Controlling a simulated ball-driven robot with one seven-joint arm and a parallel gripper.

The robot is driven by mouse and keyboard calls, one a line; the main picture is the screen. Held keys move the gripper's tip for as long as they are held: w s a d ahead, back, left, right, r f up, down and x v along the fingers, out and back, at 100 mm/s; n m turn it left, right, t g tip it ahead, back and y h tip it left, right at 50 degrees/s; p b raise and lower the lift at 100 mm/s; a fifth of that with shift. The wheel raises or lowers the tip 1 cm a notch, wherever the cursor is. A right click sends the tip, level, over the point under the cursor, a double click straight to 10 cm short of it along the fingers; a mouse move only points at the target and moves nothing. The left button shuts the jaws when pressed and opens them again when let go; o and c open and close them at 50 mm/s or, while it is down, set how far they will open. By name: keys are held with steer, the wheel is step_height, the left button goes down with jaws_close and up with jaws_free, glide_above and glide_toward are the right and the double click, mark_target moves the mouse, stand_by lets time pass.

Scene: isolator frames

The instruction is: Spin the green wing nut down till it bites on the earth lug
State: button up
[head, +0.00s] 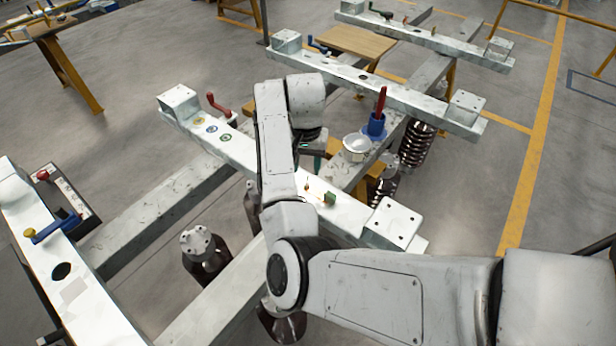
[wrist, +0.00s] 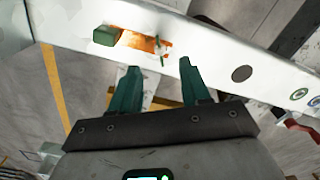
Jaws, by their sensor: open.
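In the wrist view a small, thin green piece, which looks like the wing nut (wrist: 160,50), stands on the white beam (wrist: 215,78). An orange-brown patch (wrist: 135,40) lies beside it and runs to a green block (wrist: 106,35); I cannot tell the earth lug apart within it. The green block also shows in the head view (head: 330,198). My gripper (wrist: 160,66) has two green fingers spread apart and empty, with the nut just beyond the fingertips. In the head view my arm hides most of the gripper. The gap between nut and lug is too small to judge.
On the same beam are a dark hole (wrist: 242,73), round stickers (head: 212,129) and a red-handled lever (head: 217,104). A pale round cup (head: 356,147) and a blue holder with a red tool (head: 374,124) stand right of my arm. Coil springs (head: 417,142) hang beyond.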

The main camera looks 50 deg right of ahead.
mark_target(307, 182)
step_height(307, 182, down, 6)
steer(key=shift+r, duration=0.15)
stand_by(0.3)
jaws_close()
